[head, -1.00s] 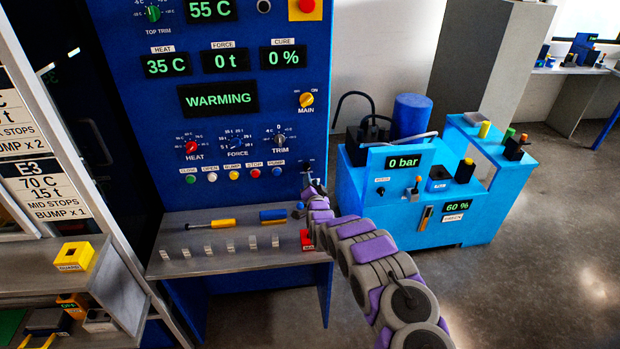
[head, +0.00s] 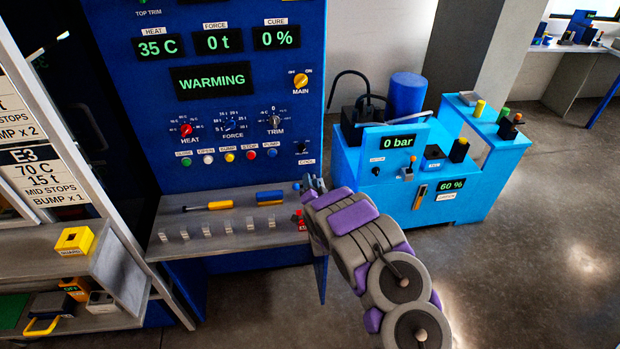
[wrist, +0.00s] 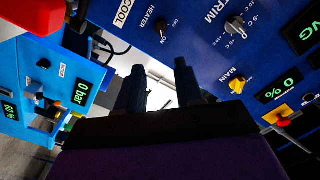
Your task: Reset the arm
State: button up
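My arm, grey and purple, reaches from the lower right to the front of the blue press panel (head: 245,110) in the head view. My gripper (head: 314,183) is small there, just below and right of the panel's lower right corner, above the right end of the grey shelf. In the wrist view its two dark fingers (wrist: 158,85) stand apart with nothing between them. The heater switch (wrist: 162,30) and the cool label lie beyond them on the panel, clear of the fingertips. The panel display reads WARMING, with 35 C, 0 t and 0 %.
The grey shelf (head: 222,250) bears a yellow-handled tool (head: 220,205), a blue and yellow block (head: 270,197), several small clips and a red block (head: 300,221) close to my gripper. A light-blue pump bench (head: 400,205) reading 0 bar stands at right. Open floor lies in front of it.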

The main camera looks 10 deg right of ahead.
jog(key=shift+s, duration=0.25)
jog(key=shift+d, duration=0.1)
dwell(0.3)
jog(key=s+d+r+n+g+h, duration=0.2)
jog(key=s+d+r+g, duration=0.1)
jog(key=d+r+g, duration=0.3)
jog(key=s+d+r+n+g+b, duration=0.1)
jog(key=s+r+g, duration=0.15)
jog(key=s, duration=0.35)
jog(key=s+r+g, duration=0.1)
jog(key=s+r, duration=0.3)
jog(key=s, duration=0.2)
jog(key=s+a+r+n+g, duration=0.2)
jog(key=s+g, duration=0.1)
jog(key=s, duration=1.2)
jog(key=s+a+r+n+g+y+b, duration=0.1)
jog(key=s+a+r+n+g, duration=0.1)
jog(key=s, duration=1.3)
jog(key=s+a+r+n+g+y, duration=0.1)
jog(key=s+g, duration=0.4)
jog(key=s, duration=1.1)
notch_tip(320, 180, up, 2)
jog(key=shift+a+r+n+b, duration=0.3)
jog(key=shift+a+n, duration=0.3)
jog(key=shift+a, duration=0.45)
